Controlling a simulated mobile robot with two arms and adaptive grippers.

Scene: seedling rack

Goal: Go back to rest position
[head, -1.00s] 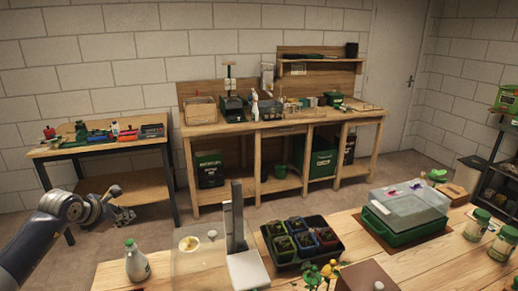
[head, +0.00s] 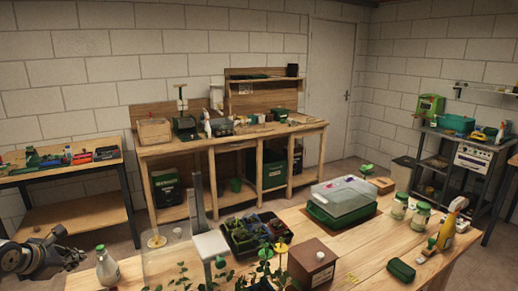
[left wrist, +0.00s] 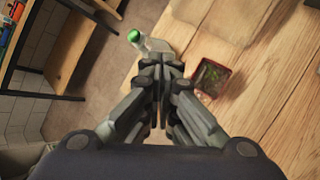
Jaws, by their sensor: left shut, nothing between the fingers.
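My left gripper (head: 74,257) is at the lower left of the head view, beside the left end of the front wooden table (head: 350,245). It is empty and apart from the things on the table. In the left wrist view the gripper's fingers (left wrist: 160,82) are together with nothing between them. Beyond them a bottle with a green cap (left wrist: 150,42) stands near the table edge, and a small dark red container with green in it (left wrist: 210,74) is to the right. My right gripper is not in view.
On the front table are a white bottle (head: 107,268), a seedling tray (head: 240,243), a green box with a clear lid (head: 342,200), jars (head: 420,216) and a yellow spray bottle (head: 446,232). A workbench (head: 230,138) and side table (head: 70,163) stand behind. Floor shows between them.

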